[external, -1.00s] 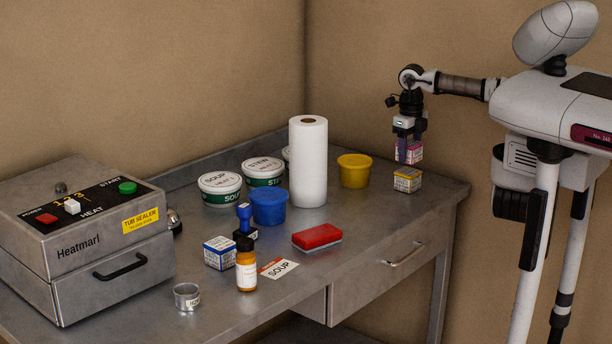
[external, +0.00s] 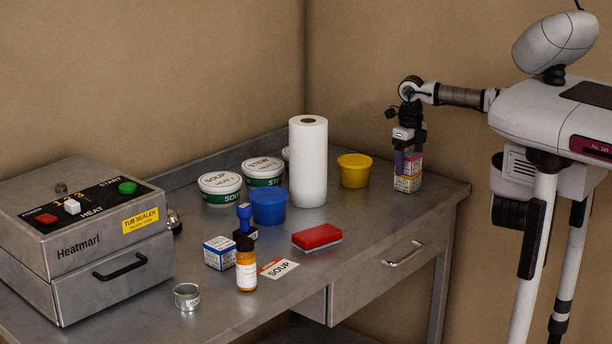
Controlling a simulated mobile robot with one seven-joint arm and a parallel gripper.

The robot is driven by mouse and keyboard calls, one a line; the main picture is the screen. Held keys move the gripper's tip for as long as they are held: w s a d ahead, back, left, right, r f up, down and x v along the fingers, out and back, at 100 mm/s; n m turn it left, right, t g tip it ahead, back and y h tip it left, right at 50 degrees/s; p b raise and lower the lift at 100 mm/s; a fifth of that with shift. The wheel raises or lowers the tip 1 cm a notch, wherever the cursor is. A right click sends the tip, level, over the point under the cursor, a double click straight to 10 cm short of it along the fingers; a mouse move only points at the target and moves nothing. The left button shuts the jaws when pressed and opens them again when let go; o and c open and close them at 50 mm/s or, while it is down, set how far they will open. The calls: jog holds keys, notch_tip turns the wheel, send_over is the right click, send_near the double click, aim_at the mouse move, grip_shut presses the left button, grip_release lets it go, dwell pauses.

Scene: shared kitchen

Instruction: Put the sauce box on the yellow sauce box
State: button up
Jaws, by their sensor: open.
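The yellow sauce box (external: 407,183) stands on the steel table near its right end. A pink-purple sauce box (external: 414,163) sits directly on top of it, the two looking stacked and touching. My gripper (external: 406,152) points down at the upper box from above, its fingers at the box's sides. The jaws are open around it. The fingers and my wrist hide part of the upper box.
A yellow tub (external: 354,171) and a paper towel roll (external: 308,162) stand left of the stack. A red block (external: 317,237), a blue tub (external: 269,207) and a blue-white box (external: 219,253) are farther left. The heat sealer (external: 85,240) fills the left end. The table's front right is clear.

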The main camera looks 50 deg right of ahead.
aim_at(409, 154)
notch_tip(409, 154, up, 12)
jog(key=b, duration=0.1)
jog(key=shift+r, duration=0.2)
